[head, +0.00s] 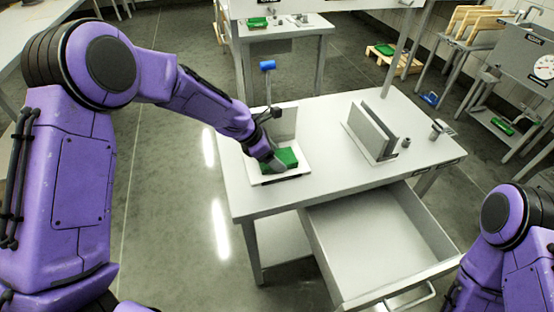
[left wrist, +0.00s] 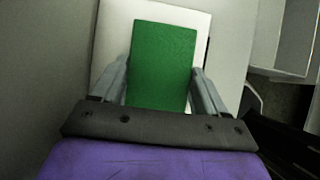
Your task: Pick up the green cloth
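The green cloth (head: 286,158) lies as a folded rectangle on a white tray (head: 299,174) on the grey table. My left gripper (head: 274,163) reaches down to the cloth from the left. In the left wrist view the cloth (left wrist: 163,62) lies between the two grey fingers (left wrist: 160,88), which are spread apart on either side of it. The left gripper is open. Whether the fingertips touch the cloth I cannot tell. My right arm shows at the lower right of the head view, but its gripper is out of view.
The table (head: 330,122) also holds a rack of upright grey plates (head: 372,132) and a small metal piece (head: 438,128) at the right. A drawer (head: 378,240) stands pulled out at the front. A blue-topped post (head: 267,66) rises behind the tray. The table's middle is clear.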

